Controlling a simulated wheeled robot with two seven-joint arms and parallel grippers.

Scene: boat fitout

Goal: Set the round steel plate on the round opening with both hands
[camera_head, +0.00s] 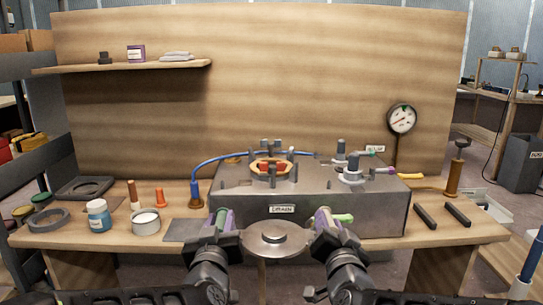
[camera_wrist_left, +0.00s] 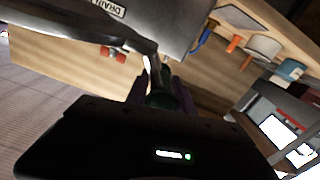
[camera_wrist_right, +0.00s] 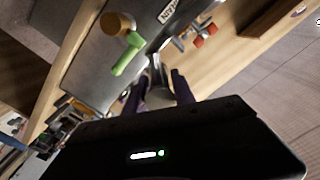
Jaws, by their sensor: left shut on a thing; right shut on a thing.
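The round steel plate (camera_head: 275,240) is held level between my two grippers, in front of the grey steel box marked DRAIN (camera_head: 310,213). It has a raised round hub in its middle. My left gripper (camera_head: 228,222) is shut on the plate's left side. My right gripper (camera_head: 326,222) is shut on its right side. In both wrist views the jaws close on a narrow part at the plate's edge. The round opening (camera_head: 270,167) is on top of the box, behind the plate, with an orange-tan rim, red parts inside and upright studs around it.
A valve fitting (camera_head: 352,170) stands on the box's right part. A blue hose (camera_head: 205,168) arches at the left. Two black bars (camera_head: 425,217) lie at the right. A pressure gauge (camera_head: 402,119) stands behind.

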